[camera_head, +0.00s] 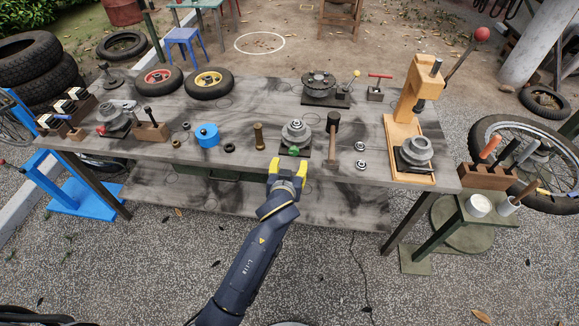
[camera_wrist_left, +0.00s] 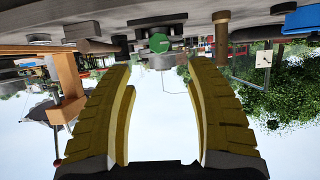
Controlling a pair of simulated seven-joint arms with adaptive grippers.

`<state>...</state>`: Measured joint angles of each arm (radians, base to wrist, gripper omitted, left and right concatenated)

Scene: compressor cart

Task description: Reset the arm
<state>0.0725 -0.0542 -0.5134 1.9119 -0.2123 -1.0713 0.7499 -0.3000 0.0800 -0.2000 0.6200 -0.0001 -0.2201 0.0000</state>
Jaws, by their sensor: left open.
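My left gripper (camera_head: 288,172) has yellow fingers and a dark blue arm. It is at the front edge of the grey workbench (camera_head: 240,112), just in front of a grey stepped metal part (camera_head: 296,132) with a green piece (camera_head: 294,151) at its base. In the left wrist view the two yellow fingers (camera_wrist_left: 160,105) are spread apart with nothing between them. That view is upside down; the green piece (camera_wrist_left: 158,43) shows beyond the fingertips, near the middle. My right gripper is in neither view.
A mallet (camera_head: 332,135) and a brass cylinder (camera_head: 258,136) flank the grey part. A blue round container (camera_head: 207,135) stands further left. A wooden press (camera_head: 412,110) stands at the right end. Two small wheels (camera_head: 209,83) lie at the back left. Open ground lies before the bench.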

